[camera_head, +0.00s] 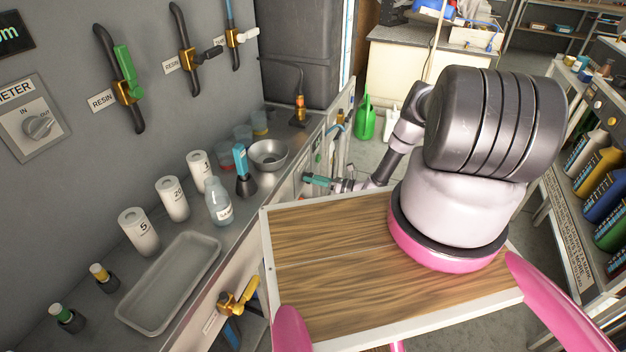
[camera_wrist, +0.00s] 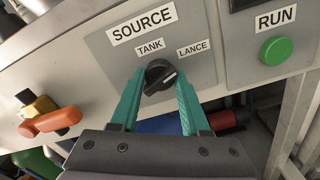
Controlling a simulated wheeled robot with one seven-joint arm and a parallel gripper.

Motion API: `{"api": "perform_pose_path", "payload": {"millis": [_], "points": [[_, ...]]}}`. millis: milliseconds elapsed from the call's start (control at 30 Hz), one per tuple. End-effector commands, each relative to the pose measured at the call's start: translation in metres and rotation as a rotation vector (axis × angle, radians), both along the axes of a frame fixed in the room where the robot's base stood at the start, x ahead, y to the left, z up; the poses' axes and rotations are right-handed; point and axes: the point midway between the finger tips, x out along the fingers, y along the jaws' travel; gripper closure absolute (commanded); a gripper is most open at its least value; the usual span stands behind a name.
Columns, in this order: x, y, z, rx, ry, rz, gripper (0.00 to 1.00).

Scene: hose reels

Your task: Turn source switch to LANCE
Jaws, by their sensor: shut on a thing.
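The source switch (camera_wrist: 160,76) is a round black knob on a grey plate (camera_wrist: 110,60) marked SOURCE, in the wrist view. The TANK label (camera_wrist: 150,46) is above it and the LANCE label (camera_wrist: 193,48) is up and to its right. The knob's ridge tilts up to the right, with its pale mark on the LANCE side. My gripper (camera_wrist: 160,82) has one teal finger on each side of the knob and is shut on it. The exact contact at the fingertips is hard to see. In the head view my gripper (camera_head: 318,180) is at the bench front; the switch is hidden there.
A green RUN button (camera_wrist: 276,50) is right of the switch. An orange-handled valve (camera_wrist: 50,120) is at the left. Above the bench front stand a bowl (camera_head: 268,154), a bottle (camera_head: 217,202) and a tray (camera_head: 170,285). A green watering can (camera_head: 365,118) stands on the floor beyond.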

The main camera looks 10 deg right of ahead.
Motion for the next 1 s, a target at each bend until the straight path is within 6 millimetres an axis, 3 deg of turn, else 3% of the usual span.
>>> {"api": "perform_pose_path", "payload": {"millis": [100,133,200,567,1000], "points": [[0.0,-0.001,0.0,-0.001,0.0,-0.002,1.0],[0.0,-0.001,0.0,-0.001,0.0,-0.002,0.46],[0.0,-0.001,0.0,-0.001,0.0,-0.002,0.24],[-0.001,-0.003,0.0,-0.001,0.0,-0.002,0.24],[-0.044,-0.068,0.0,-0.001,0.0,-0.004,0.24]]}}
